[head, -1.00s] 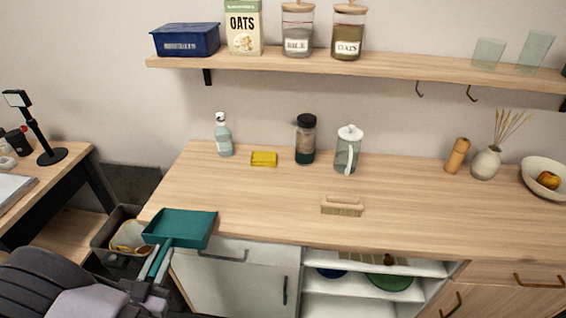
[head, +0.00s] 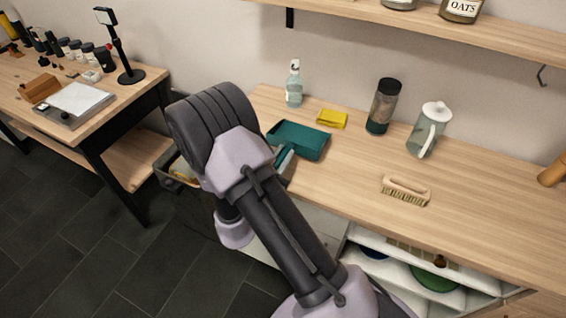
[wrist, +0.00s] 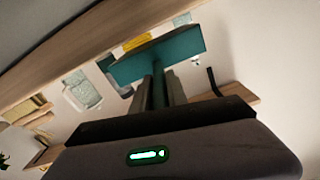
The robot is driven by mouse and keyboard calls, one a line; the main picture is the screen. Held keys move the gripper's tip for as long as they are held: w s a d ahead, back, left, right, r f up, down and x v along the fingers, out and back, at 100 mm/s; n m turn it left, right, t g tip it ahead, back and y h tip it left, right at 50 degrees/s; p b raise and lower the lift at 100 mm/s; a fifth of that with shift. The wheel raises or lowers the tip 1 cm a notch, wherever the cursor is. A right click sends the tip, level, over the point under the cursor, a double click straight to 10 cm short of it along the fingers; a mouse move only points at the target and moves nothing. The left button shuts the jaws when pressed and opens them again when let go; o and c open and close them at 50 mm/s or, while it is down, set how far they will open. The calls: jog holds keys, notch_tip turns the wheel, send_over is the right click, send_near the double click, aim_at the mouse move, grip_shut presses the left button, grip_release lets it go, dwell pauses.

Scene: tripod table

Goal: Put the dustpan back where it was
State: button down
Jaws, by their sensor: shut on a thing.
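The dustpan (head: 300,140) is teal with a flat, wide pan. In the head view its pan appears over the left end of the wooden counter (head: 345,170); I cannot tell whether it touches the top. In the wrist view the pan (wrist: 160,57) spreads out beyond the fingers. My gripper (wrist: 159,85) is shut on the dustpan's handle. In the head view my arm hides the gripper and most of the handle.
A grey bin (head: 172,178) is left of the counter. The counter's front middle is bare.

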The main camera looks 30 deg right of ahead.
notch_tip(320, 180, down, 2)
jog(key=shift+f+b, duration=0.15)
jog(key=shift+b, duration=0.25)
jog(key=c, duration=1.3)
grip_release()
jog(key=shift+r+p, duration=0.2)
jog(key=shift+p, duration=0.1)
jog(key=p+v, duration=0.2)
jog(key=v, duration=1)
